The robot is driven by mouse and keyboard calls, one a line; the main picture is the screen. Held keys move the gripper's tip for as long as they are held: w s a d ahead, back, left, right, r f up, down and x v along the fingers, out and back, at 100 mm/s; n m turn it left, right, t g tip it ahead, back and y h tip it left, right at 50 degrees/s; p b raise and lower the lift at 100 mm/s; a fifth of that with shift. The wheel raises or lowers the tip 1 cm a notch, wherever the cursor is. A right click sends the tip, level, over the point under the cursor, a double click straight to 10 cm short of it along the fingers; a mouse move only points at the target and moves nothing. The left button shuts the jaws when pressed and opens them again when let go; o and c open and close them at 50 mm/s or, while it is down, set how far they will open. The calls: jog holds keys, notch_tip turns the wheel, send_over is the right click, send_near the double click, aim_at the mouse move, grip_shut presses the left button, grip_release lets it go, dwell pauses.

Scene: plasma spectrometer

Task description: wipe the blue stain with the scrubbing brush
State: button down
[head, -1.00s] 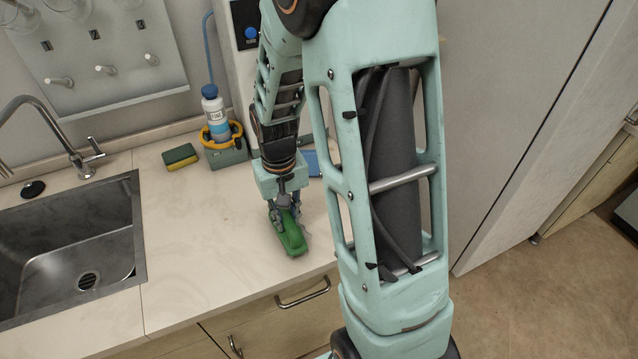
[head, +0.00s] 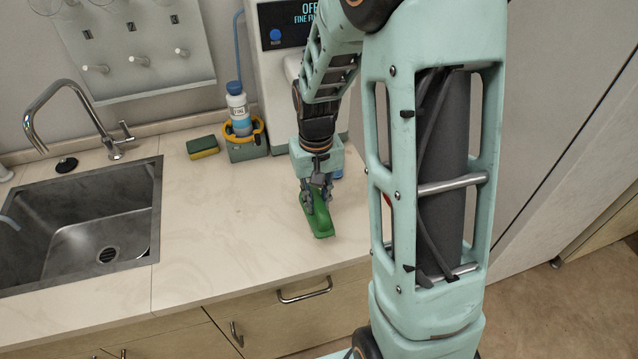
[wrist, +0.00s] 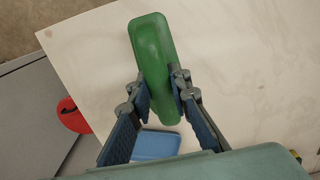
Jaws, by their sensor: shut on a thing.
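The green scrubbing brush (head: 318,222) is in my gripper (head: 317,190), over the pale countertop near its front edge. The wrist view also shows the brush (wrist: 152,45), its smooth green back facing the camera, with the gripper fingers (wrist: 158,85) shut on its sides. The bristles are hidden, and I cannot tell whether they touch the counter. A blue shape with rounded corners (wrist: 156,145) lies behind the brush in the wrist view, partly covered by the gripper. I cannot tell whether it is an object or the stain. No other blue mark shows clearly on the counter.
A steel sink (head: 85,235) with a tap is at left. A yellow-green sponge (head: 202,147) and a caddy holding a bottle (head: 238,108) stand at the back, beside the white instrument (head: 272,75). A red round thing (wrist: 72,115) lies beyond the counter edge. The middle counter is clear.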

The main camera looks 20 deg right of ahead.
jog(key=shift+r+p, duration=1.2)
jog(key=shift+r, duration=0.9)
jog(key=shift+s+f, duration=0.1)
